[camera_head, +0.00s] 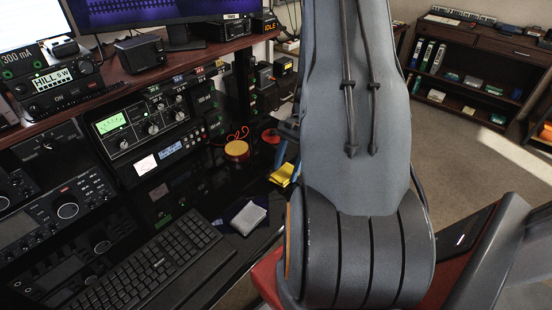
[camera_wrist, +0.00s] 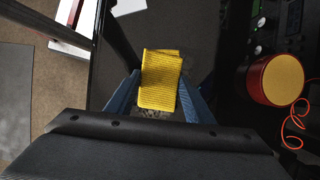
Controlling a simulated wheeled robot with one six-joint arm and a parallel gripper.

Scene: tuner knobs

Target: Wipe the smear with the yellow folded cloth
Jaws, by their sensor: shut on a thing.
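The yellow folded cloth (camera_wrist: 161,78) is ribbed and lies between the blue fingers of my gripper (camera_wrist: 160,88) in the wrist view. My gripper is shut on it, over the dark desk surface. In the head view, the cloth (camera_head: 284,174) shows as a small yellow patch left of my arm, which hides most of the gripper. A greyish speckled patch (camera_wrist: 152,113) shows just below the cloth in the wrist view; I cannot tell whether it is the smear. No smear is clear in the head view.
A red tub with a yellow top (camera_head: 237,151) and an orange cord stand near the cloth. A light grey folded piece (camera_head: 248,217) lies on the desk beside the keyboard (camera_head: 150,262). Radio equipment (camera_head: 150,125) lines the back.

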